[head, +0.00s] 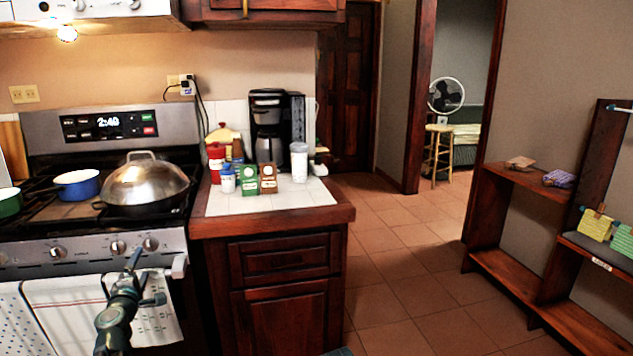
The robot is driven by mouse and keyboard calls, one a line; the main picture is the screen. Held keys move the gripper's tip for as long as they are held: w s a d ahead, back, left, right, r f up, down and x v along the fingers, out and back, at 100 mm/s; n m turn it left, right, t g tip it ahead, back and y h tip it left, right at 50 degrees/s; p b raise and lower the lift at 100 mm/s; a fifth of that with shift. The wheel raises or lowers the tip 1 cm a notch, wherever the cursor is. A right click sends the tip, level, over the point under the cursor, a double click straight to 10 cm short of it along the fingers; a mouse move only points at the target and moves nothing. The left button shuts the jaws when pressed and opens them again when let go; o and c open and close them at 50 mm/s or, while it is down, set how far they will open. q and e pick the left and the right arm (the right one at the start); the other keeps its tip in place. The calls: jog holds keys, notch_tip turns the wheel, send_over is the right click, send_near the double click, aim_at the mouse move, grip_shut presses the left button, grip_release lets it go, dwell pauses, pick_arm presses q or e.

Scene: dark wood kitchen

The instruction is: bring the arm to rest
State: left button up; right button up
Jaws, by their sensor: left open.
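My left arm comes up from the bottom left of the head view. Its gripper (146,281) is open and empty, with its fingers apart. It shows in front of the stove's oven door and the towels hanging there. I cannot tell how far it is from them. My right gripper is not in view.
The stove (85,250) carries a lidded pan (146,184), a blue pot (77,186) and a green pot (8,203). The counter (320,204) holds a coffee maker (268,125), small boxes and containers. A wooden shelf (500,262) stands at right. The tiled floor between is clear.

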aim_at(149, 249)
pick_arm(q)
jog(key=x, duration=0.8)
jog(key=shift+w+a, duration=0.1)
jog(key=shift+w, duration=0.25)
jog(key=n, duration=0.4)
jog(key=shift+n, duration=0.3)
jog(key=n, duration=0.3)
jog(key=shift+n, duration=0.4)
jog(key=n, duration=0.7)
jog(key=shift+n, duration=0.4)
